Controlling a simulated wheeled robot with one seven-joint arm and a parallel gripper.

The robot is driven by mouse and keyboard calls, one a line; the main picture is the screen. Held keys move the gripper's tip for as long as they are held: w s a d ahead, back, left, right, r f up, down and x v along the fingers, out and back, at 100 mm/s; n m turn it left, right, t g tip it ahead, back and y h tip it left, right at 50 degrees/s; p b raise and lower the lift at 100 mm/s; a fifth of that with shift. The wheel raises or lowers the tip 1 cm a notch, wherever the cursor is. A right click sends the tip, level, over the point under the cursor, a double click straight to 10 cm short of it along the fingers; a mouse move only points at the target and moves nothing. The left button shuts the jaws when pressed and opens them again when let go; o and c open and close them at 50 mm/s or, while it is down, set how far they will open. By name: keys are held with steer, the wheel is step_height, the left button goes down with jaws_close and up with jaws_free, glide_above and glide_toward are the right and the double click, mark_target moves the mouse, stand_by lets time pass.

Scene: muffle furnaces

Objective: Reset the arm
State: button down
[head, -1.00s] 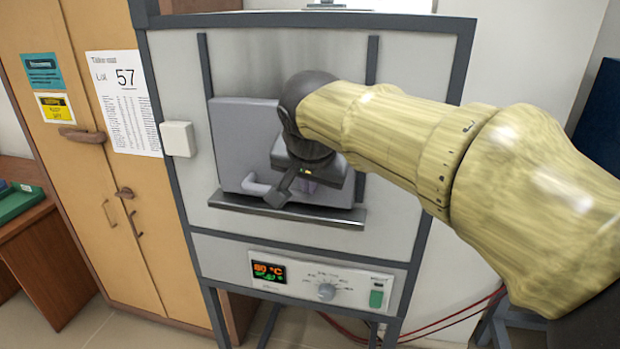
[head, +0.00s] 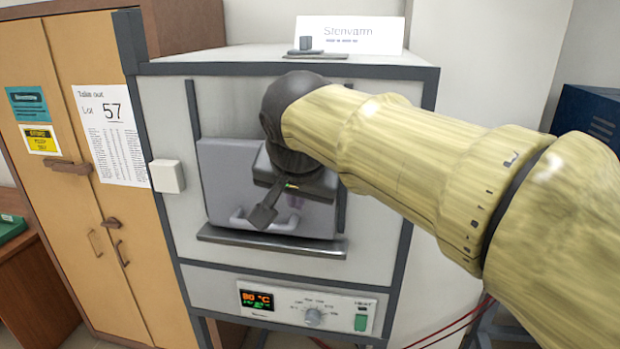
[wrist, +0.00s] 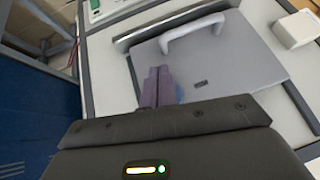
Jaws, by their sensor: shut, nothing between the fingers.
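My gripper (head: 264,215) is in front of the muffle furnace (head: 228,279), close to its grey door (head: 225,165). The door stands closed above a metal ledge (head: 270,242), with a light handle (head: 243,222) low on it, left of my gripper. In the wrist view the shut fingers (wrist: 157,82) show over the door (wrist: 215,62), beside its handle (wrist: 190,32). They hold nothing, and I cannot tell whether they touch the door. My arm hides part of the door's upper right.
A sign (head: 349,35) stands on top. A wooden cabinet (head: 75,230) stands at left, a blue box (head: 590,115) at right.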

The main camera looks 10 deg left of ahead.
steer(key=w+d+f+g, duration=0.1)
steer(key=w+d+f, duration=0.1)
steer(key=d+f, duration=0.6)
steer(key=s+d+f+g, duration=0.1)
steer(key=s+d+f, duration=0.2)
steer(key=f, duration=0.4)
steer(key=s+d+f+n+g+h, duration=0.1)
steer(key=s+d+f, duration=0.3)
steer(key=d+f, duration=0.2)
steer(key=s+d+f+g, duration=0.1)
steer(key=s+d+f, duration=0.3)
steer(key=f, duration=0.6)
steer(key=shift+d+n, duration=0.3)
steer(key=shift+d, duration=0.35)
steer(key=shift+w, duration=0.1)
